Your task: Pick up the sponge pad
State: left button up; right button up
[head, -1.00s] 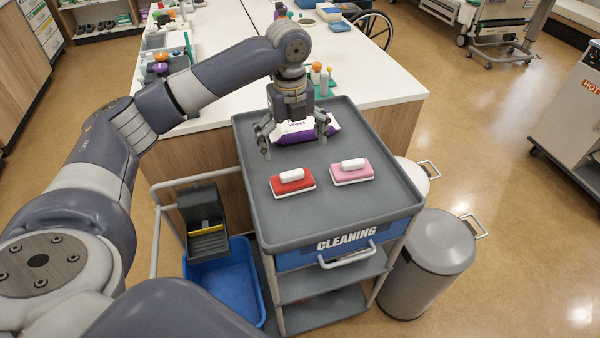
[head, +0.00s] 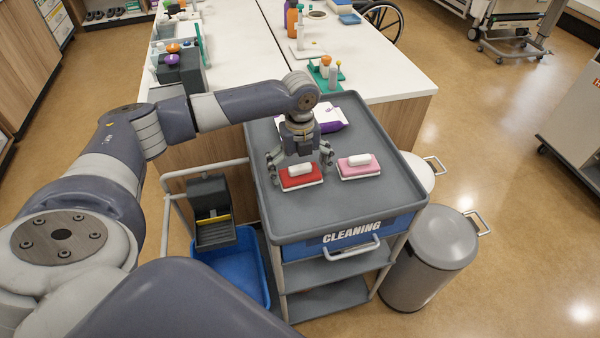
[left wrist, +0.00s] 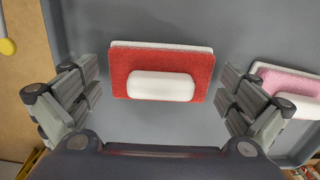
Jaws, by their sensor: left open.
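A red pad with a white base and a white grip on top (head: 301,180) lies on the grey cart top. A pink pad of the same form (head: 359,167) lies to its right. My left gripper (head: 300,180) is open and points down over the red pad. In the left wrist view the red pad (left wrist: 161,62) shows between the two spread fingers (left wrist: 160,100), with a gap on each side. The pink pad (left wrist: 290,85) shows at the right edge there, beyond the right finger. My right gripper is not in view.
The cart top (head: 340,205) has a raised rim and clear room in front. A white and purple wipes pack (head: 330,120) lies behind the gripper.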

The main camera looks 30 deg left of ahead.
aim_at(300, 165)
pick_arm(q)
jog(key=c, duration=0.9)
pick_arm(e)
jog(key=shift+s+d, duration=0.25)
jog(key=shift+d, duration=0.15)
pick_arm(q)
jog(key=shift+o, duration=0.2)
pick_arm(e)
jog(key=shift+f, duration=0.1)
pick_arm(q)
jog(key=shift+r, duration=0.5)
notch_tip(300, 165, up, 2)
jog(key=shift+w+r+b, duration=0.1)
jog(key=shift+r+b, duration=0.15)
jog(key=shift+b, duration=0.45)
jog(key=s+r+b, duration=0.1)
jog(key=s+b, duration=0.2)
jog(key=s, duration=1.3)
jog(key=shift+a+r, duration=0.3)
jog(key=shift+a, duration=0.05)
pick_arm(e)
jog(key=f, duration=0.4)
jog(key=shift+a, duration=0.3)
pick_arm(q)
jog(key=shift+s, duration=0.1)
